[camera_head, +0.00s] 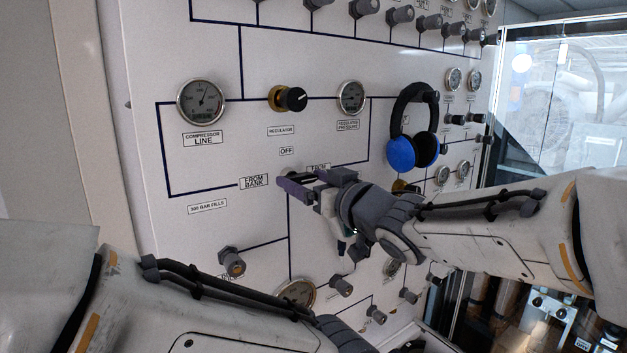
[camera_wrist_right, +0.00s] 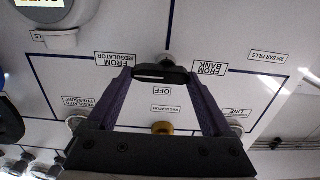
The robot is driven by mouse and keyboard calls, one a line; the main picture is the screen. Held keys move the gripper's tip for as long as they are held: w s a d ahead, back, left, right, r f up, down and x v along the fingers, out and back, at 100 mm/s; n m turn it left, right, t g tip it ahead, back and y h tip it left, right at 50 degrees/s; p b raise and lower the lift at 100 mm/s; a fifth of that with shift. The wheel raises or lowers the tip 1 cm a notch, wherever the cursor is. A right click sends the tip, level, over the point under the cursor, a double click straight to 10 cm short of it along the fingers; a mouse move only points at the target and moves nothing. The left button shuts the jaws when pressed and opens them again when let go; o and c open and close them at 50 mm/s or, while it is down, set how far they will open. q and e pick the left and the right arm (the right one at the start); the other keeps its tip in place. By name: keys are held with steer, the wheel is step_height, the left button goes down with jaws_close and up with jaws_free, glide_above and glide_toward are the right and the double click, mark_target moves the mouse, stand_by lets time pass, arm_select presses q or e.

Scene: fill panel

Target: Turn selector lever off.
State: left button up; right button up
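The selector lever (camera_wrist_right: 160,74) is a dark handle on the white panel, seen in the right wrist view. It lies crosswise between the FROM REGULATOR label (camera_wrist_right: 115,59) and the FROM BANK label (camera_wrist_right: 210,68), beside the OFF label (camera_wrist_right: 162,91). My right gripper (camera_wrist_right: 160,80) is open at the lever, with one purple finger near each end of it. I cannot tell whether the fingers touch it. In the head view my right gripper (camera_head: 300,180) mostly hides the lever, below the OFF label (camera_head: 287,151). My left gripper is not in view; only its arm shows at the bottom.
Above the lever are a regulator knob (camera_head: 290,98) and the compressor line gauge (camera_head: 201,101). Blue headphones (camera_head: 413,150) hang to the right, above my right forearm. Several small valve knobs (camera_head: 232,262) stick out lower down. A glass pane (camera_head: 560,90) stands at far right.

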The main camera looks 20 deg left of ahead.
steer(key=shift+c, duration=1.4)
steer(key=n+b, duration=0.2)
steer(key=n, duration=0.1)
steer(key=shift+s+n, duration=0.1)
steer(key=shift+n, duration=0.2)
steer(key=n+b, duration=0.2)
steer(key=n, duration=0.2)
steer(key=shift+s+a+b, duration=0.1)
steer(key=shift+b, duration=0.3)
steer(key=n+b, duration=0.1)
steer(key=n, duration=0.2)
steer(key=n+b, duration=0.1)
steer(key=n, duration=0.1)
steer(key=shift+s+a+r+n, duration=0.1)
steer(key=shift+s+a+n, duration=0.05)
steer(key=shift+n, duration=0.25)
steer(key=shift+s+a+n+b, duration=0.1)
steer(key=shift+n+b, duration=0.75)
steer(key=shift+n, duration=1.35)
